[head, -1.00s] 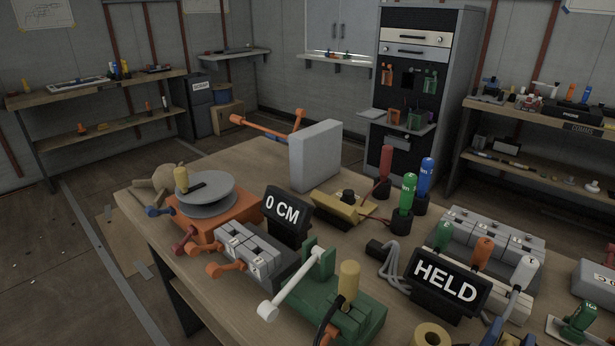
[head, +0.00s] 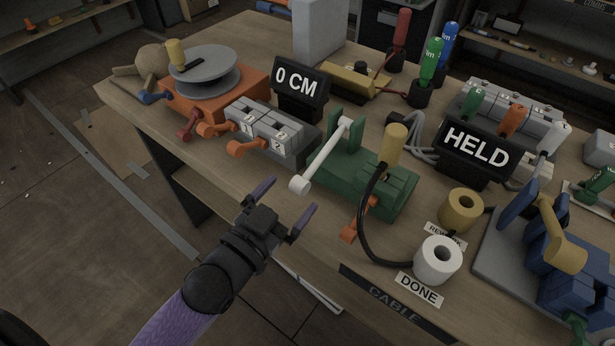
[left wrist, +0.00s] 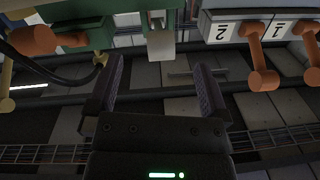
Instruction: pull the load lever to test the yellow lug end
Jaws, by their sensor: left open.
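The green tester (head: 360,180) stands at the bench's near edge. Its load lever (head: 322,157) has a white bar and round white end, slanting down toward the near left. A yellow lug end (head: 393,146) stands upright in the tester, with a black cable (head: 366,215) looping down beside it. My left gripper (head: 291,198) is open and empty, just short of the lever's white end. In the left wrist view a pale block, probably the lever end (left wrist: 160,45), lies ahead between the open fingers (left wrist: 160,75), apart from them. My right gripper is not in view.
Left of the lever are grey switch blocks (head: 270,133) with orange handles and an orange turntable (head: 215,92). A HELD sign (head: 476,147) stands behind. A white roll (head: 438,260), a yellow roll (head: 461,209) and a blue fixture (head: 565,265) are at right. Floor in front is clear.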

